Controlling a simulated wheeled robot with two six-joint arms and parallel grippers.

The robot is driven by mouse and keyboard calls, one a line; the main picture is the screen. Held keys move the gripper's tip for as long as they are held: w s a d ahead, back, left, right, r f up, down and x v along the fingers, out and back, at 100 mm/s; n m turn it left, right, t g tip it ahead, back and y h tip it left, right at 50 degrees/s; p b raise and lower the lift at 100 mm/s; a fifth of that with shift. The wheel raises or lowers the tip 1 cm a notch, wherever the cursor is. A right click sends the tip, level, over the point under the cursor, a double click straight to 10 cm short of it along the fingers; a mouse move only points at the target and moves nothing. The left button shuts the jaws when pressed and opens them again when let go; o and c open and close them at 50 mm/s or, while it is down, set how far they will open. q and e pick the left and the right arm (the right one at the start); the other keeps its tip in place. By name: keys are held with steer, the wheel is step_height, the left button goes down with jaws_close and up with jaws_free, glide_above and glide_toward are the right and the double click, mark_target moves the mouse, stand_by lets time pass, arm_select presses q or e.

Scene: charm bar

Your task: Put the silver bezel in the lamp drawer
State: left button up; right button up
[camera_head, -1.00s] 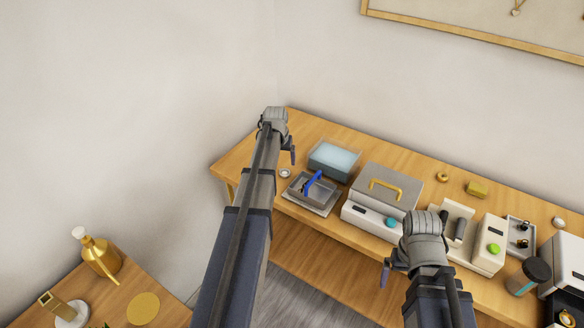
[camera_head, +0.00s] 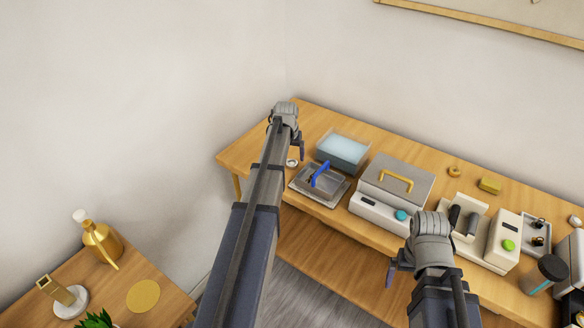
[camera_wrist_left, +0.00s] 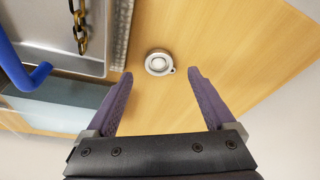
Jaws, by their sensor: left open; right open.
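The silver bezel (camera_wrist_left: 159,62) is a small round silver ring with a tiny loop at its side. It lies flat on the wooden table and also shows in the head view (camera_head: 292,162), close to the gripper. My left gripper (camera_wrist_left: 160,76) is open and empty. In the left wrist view the bezel appears between and just beyond its fingertips, not gripped. My right gripper (camera_head: 392,274) is open and empty, in front of the table at the right. I cannot tell which part is the lamp drawer; white units with a teal button (camera_head: 402,215) and a green button (camera_head: 508,245) stand on the table.
A grey tray (camera_head: 333,199) with a blue handle (camera_head: 320,174) sits right of the bezel. In the wrist view it holds a chain (camera_wrist_left: 80,30). A clear bath of pale blue liquid (camera_head: 343,150) stands behind it. The table's left end (camera_head: 236,158) is bare.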

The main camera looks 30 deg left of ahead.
mark_target(292, 164)
arm_select(q)
steer(key=b+x, duration=0.3)
steer(key=x, duration=0.1)
steer(key=shift+r, duration=0.1)
steer(key=shift+d, duration=0.1)
steer(key=shift+c, duration=0.2)
jaws_close()
